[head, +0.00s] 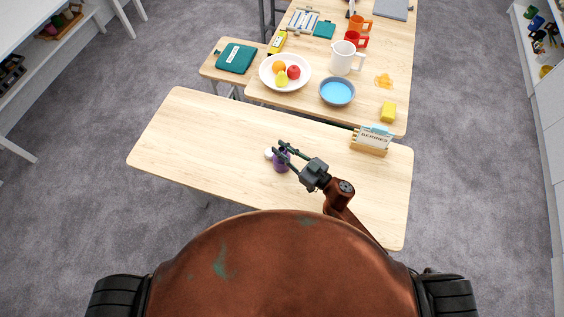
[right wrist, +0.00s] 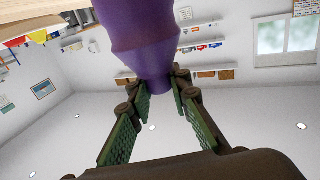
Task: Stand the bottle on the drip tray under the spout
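A purple bottle (head: 281,161) is on the near wooden table, around the middle. In the right wrist view the bottle (right wrist: 147,45) fills the top middle, its narrow end between the fingertips. My right gripper (head: 278,148) reaches in from the right, with its two fingers apart at the bottle. In the right wrist view the fingers (right wrist: 160,84) lie on both sides of the narrow end; whether they press on it is unclear. A small white piece (head: 268,153) shows at the bottle's left. My left gripper is in neither view. I see no drip tray or spout in these views.
A wooden holder with a "BERRIES" card (head: 371,140) stands at the table's right back. The near table's left half (head: 190,130) is clear.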

